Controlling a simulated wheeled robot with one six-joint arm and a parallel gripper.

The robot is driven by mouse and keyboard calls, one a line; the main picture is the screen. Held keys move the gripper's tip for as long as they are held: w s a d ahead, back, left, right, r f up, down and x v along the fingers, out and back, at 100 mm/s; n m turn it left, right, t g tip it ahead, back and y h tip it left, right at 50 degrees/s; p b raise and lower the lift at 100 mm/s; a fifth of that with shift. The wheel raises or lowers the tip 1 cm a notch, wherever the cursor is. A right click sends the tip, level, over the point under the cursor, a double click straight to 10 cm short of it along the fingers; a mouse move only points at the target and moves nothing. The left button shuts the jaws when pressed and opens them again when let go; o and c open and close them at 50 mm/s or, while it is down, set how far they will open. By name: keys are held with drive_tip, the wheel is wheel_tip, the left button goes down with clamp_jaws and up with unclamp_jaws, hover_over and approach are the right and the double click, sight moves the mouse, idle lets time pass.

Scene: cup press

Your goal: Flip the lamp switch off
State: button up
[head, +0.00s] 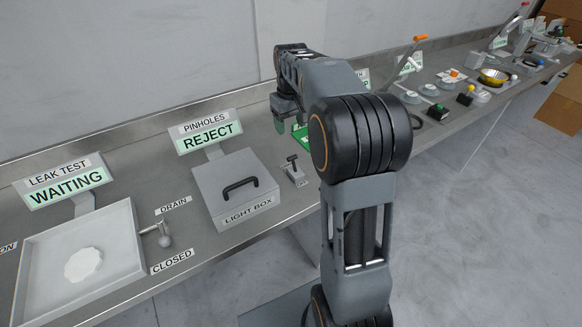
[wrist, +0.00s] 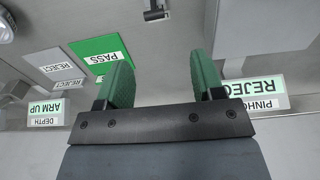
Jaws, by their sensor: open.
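The lamp switch is most likely the small grey block with a dark-tipped lever (head: 293,169) just right of the light box (head: 236,187) in the head view. Its lever leans up and back. A small dark-and-grey fitting, seemingly the same switch (wrist: 156,11), shows at the top edge of the wrist view. My gripper (wrist: 165,78) is open and empty, with two green fingers apart. In the head view my gripper (head: 279,115) is above the back of the bench, behind the switch and apart from it. My arm hides part of the bench to the right.
The light box has a closed lid with a black handle. A PINHOLES REJECT sign (head: 210,131) stands behind it. Left are the leak test tray (head: 130,262) and drain lever (head: 164,236). A green PASS pad (wrist: 104,58) and grey REJECT pad (wrist: 58,67) lie beyond my gripper.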

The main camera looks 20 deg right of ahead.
sight(292, 158)
drive_tip(key=f, duration=0.5)
drive_tip(key=w+f, duration=0.1)
drive_tip(key=f, duration=0.4)
drive_tip(key=d+f, duration=0.1)
drive_tip(key=f, duration=0.4)
drive_tip(key=shift+w+f+b, duration=0.2)
drive_tip(key=shift+f+b, duration=0.05)
drive_tip(key=shift+b, duration=0.05)
drive_tip(key=shift+c, duration=0.4)
